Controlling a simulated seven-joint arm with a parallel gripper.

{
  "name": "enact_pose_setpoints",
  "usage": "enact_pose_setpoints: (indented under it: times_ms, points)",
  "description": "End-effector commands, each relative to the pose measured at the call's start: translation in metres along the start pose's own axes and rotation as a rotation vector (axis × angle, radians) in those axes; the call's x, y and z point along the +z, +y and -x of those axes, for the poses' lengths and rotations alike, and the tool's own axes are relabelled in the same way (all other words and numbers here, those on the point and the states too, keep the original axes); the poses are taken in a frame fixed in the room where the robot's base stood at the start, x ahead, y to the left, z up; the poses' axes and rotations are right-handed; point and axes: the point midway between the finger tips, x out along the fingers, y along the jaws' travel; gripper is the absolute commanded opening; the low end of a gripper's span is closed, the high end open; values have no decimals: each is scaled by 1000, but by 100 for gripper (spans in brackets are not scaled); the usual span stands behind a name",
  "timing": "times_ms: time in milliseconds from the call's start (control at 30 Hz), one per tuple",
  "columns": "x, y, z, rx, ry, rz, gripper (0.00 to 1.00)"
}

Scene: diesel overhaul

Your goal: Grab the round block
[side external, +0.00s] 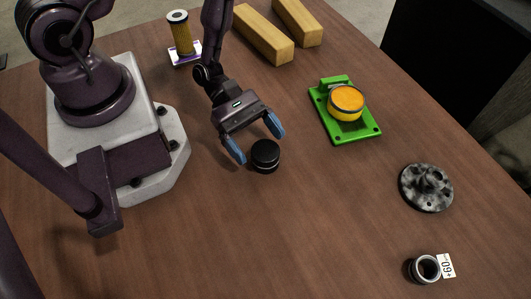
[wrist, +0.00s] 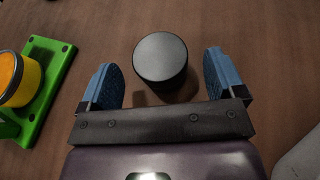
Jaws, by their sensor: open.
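A short black round block (side external: 265,156) with a thin light band stands upright on the brown table, near the middle of the side external view. In the wrist view, the round block (wrist: 161,60) shows its flat dark top between and slightly beyond the blue fingertips. My gripper (side external: 255,142) is open and empty, with its two blue fingers spread on either side of the block. In the wrist view, my gripper (wrist: 163,77) has a clear gap between the block and each finger.
A green plate (side external: 346,127) holds a yellow-orange cylinder (side external: 346,102) to the right. A grey flanged part (side external: 426,188) and a small dark ring (side external: 424,269) with a tag lie farther right. Wooden beams (side external: 264,35) and a yellow filter (side external: 180,36) stand behind. The table's front middle is clear.

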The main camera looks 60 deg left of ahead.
Motion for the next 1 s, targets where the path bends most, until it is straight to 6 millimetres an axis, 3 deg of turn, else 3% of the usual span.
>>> enact_pose_setpoints:
  times_ms: [200,467,833,1000]
  points:
    - [-2,-1,-28,-2,0,-1,88]
    - [-2,0,-30,0,1,0,88]
    - [-2,0,-30,0,0,0,6]
    - [-1,0,-30,0,-4,-1,4]
